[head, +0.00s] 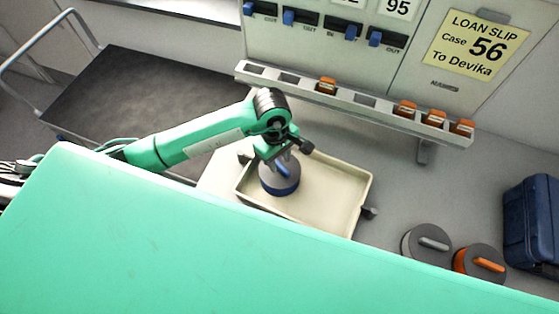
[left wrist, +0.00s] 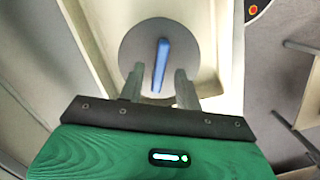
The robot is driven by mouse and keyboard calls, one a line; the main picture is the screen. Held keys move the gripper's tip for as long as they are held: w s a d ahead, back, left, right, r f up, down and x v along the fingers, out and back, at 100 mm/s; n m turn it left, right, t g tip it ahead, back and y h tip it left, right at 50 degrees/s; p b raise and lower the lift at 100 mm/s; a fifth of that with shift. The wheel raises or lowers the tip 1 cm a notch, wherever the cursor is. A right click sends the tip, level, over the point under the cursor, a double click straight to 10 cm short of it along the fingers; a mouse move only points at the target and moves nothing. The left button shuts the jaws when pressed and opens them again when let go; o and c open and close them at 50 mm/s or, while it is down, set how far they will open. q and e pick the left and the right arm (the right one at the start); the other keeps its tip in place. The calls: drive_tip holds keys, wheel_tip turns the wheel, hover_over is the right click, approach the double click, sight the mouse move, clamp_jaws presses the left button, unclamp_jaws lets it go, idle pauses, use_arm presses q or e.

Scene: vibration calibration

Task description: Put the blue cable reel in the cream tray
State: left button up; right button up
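The blue cable reel (head: 281,185) is a grey disc with a blue rim and a blue bar handle. It sits inside the cream tray (head: 325,205), near its left end, and looks flat on the tray floor. In the left wrist view the grey disc (left wrist: 130,52) and its blue handle face the camera, with the cream tray wall (left wrist: 92,45) beside it. My left gripper (head: 284,160) is right above the reel. In the left wrist view its fingers (left wrist: 159,75) stand apart on both sides of the handle, with gaps. My right gripper is not in view.
A grey reel (head: 420,243) and an orange-handled reel (head: 480,263) stand right of the tray. A dark blue case (head: 532,222) is at far right. A slotted rack (head: 350,100) with orange pieces runs behind the tray. A dark cart (head: 140,95) stands at left.

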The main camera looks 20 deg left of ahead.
use_arm(q)
wheel_tip(320, 180, up, 11)
drive_tip(key=a+b, duration=0.1)
drive_tip(key=b, duration=0.2)
drive_tip(key=shift+w+f, duration=0.2)
drive_tip(key=shift+w, duration=0.15)
drive_tip(key=shift+a, duration=0.1)
